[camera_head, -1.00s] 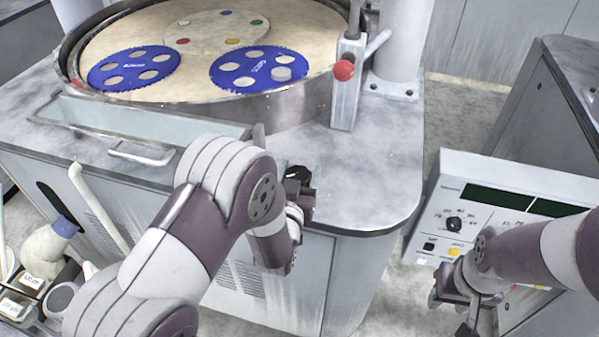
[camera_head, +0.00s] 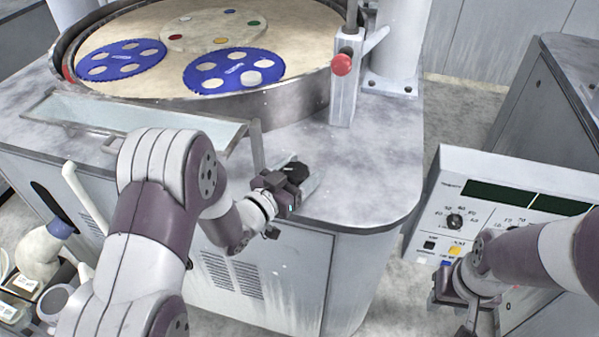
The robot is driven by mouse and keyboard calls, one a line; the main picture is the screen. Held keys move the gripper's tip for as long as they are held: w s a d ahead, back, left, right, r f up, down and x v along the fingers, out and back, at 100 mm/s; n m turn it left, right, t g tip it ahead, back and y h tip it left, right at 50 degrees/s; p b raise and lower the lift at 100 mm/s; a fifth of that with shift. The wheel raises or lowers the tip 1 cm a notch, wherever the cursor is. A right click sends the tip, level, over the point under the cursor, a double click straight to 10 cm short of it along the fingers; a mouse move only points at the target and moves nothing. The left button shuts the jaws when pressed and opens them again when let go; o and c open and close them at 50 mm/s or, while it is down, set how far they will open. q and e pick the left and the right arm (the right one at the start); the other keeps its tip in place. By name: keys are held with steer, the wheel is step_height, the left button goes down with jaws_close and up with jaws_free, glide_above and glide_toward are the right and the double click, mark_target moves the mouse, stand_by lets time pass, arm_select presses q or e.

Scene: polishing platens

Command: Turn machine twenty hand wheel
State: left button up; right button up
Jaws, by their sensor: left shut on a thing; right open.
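The machine (camera_head: 385,165) is a grey cabinet with a round, tan-topped platen (camera_head: 110,30). My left gripper (camera_head: 291,181) is at the front right edge of its top, shut on a small dark part (camera_head: 297,171) that looks like the hand wheel's handle. The rest of the hand wheel is hidden behind my gripper or too small to tell. My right gripper (camera_head: 466,300) is open and empty at the lower right, in front of the control panel (camera_head: 475,165).
Two blue carriers with round holes (camera_head: 150,47) (camera_head: 233,88) lie on the platen around a pale central disc. A clear-walled trough (camera_head: 120,112) runs along the front. Bottles stand lower left.

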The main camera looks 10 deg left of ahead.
arm_select(q)
steer(key=shift+d+m+g+h, duration=0.1)
steer(key=shift+m+g+h, duration=0.7)
steer(key=shift+h, duration=0.5)
steer(key=o, duration=1)
steer(key=shift+c, duration=0.2)
steer(key=shift+s, duration=0.1)
steer(key=b+v, duration=0.1)
steer(key=v, duration=1.1)
steer(key=shift+s+a, duration=0.2)
